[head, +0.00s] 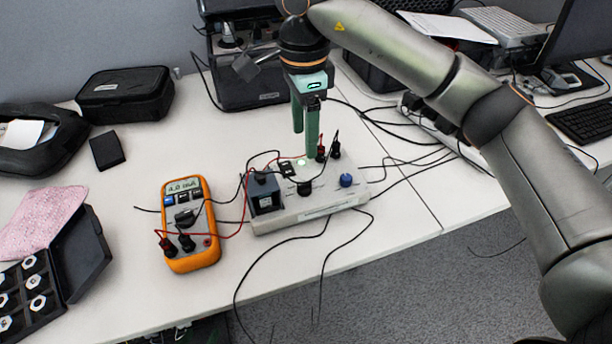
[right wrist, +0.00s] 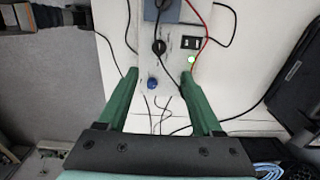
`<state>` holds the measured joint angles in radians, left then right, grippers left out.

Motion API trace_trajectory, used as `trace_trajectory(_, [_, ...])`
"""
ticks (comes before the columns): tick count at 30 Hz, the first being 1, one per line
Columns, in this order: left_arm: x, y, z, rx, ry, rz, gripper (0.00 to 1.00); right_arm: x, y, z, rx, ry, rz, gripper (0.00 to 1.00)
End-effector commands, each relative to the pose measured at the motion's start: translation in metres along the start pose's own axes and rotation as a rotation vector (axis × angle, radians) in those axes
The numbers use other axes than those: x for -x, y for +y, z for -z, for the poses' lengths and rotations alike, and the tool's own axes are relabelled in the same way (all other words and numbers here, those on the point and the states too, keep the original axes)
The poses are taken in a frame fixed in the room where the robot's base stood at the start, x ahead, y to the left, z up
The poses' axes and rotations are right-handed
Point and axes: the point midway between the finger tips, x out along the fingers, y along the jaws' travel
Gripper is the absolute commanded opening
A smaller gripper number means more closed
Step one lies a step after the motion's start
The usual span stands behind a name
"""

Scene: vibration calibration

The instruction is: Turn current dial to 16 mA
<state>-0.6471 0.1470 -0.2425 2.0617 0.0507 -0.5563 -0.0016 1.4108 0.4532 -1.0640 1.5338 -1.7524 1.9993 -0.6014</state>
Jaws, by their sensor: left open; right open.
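A light grey control box (head: 320,206) stands on the table with a blue knob (head: 346,180) at its right and a black knob (head: 304,187) near its middle. Which one is the current dial cannot be read. An orange multimeter (head: 203,250) lies to its left; its display (head: 184,186) seems to read about 4.0. My right gripper (head: 305,142) is open and points down over the back of the box. In the right wrist view, the blue knob (right wrist: 152,84) shows between the open, empty fingers, with the black knob (right wrist: 158,47) farther up. My left gripper is not in view.
A dark block (head: 266,197) sits on the box's left end, with red and black leads around it. A lit green light (right wrist: 192,60) and black switch (right wrist: 190,42) are on the box. A black case (head: 125,93) and a tray of nuts (head: 35,287) lie left.

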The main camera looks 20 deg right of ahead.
Motion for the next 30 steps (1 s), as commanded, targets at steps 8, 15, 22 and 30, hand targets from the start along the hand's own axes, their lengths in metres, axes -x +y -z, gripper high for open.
trace_trajectory(8, [-0.002, 0.0, -0.009, 0.001, -0.009, 0.0, 0.57, -0.053, 0.002, -0.001, 0.0, -0.003, -0.007, 0.67])
trace_trajectory(15, [-0.004, -0.003, -0.015, 0.001, -0.014, 0.005, 0.57, -0.098, 0.002, -0.001, 0.0, -0.004, -0.006, 0.67])
trace_trajectory(22, [-0.004, -0.004, -0.017, 0.0, -0.016, 0.007, 0.57, -0.118, 0.002, -0.002, 0.0, -0.005, -0.005, 0.67])
trace_trajectory(30, [-0.004, -0.004, -0.017, 0.0, -0.015, 0.008, 0.57, -0.12, 0.001, -0.002, 0.0, -0.005, -0.003, 0.67])
